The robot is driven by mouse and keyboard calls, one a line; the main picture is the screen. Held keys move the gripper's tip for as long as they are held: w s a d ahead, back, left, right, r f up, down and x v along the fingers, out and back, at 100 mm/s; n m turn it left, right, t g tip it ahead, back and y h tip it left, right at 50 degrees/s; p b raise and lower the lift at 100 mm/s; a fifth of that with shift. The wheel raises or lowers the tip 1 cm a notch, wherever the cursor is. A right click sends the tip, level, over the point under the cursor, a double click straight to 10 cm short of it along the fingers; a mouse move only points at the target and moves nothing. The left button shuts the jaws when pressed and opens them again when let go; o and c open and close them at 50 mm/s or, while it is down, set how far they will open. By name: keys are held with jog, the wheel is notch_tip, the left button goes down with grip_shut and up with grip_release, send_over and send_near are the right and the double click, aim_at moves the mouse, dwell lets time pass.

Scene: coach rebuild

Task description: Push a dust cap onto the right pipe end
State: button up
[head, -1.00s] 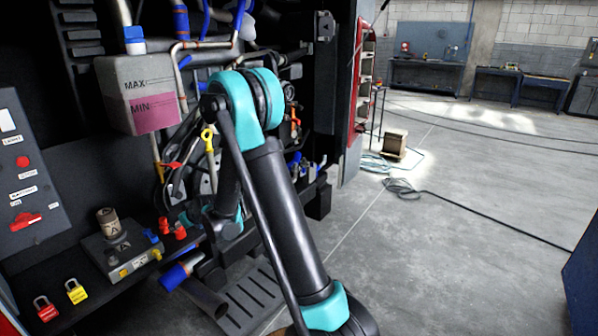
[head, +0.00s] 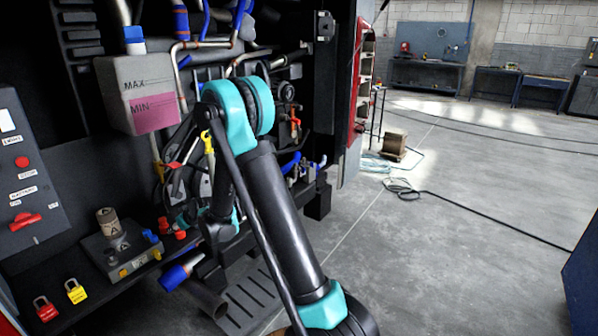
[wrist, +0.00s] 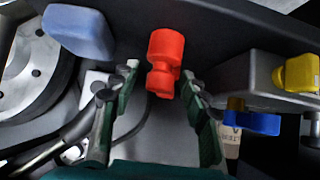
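Two red dust caps stand close together on the ledge in the head view, one on the left (head: 164,224) and one on the right (head: 180,234). In the wrist view a red cap shape (wrist: 166,46) stands just ahead of my gripper (wrist: 160,73), in line with the gap. It may be both caps, one behind the other. The two fingers are apart and do not visibly touch the red. In the head view my gripper is largely hidden and dark. A blue-ended pipe (head: 174,277) and a dark pipe (head: 207,300) stick out below; I cannot tell which is the right pipe end.
A grey box (head: 122,252) with a blue knob and yellow fitting stands left of the caps; its side (wrist: 238,85) is close to the right finger in the wrist view. A blue block (wrist: 78,31) is at upper left there. Red (head: 45,308) and yellow (head: 76,291) padlocks lie further left.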

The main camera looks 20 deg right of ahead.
grip_shut()
jog(key=shift+r, duration=3)
jog(key=shift+d, duration=0.1)
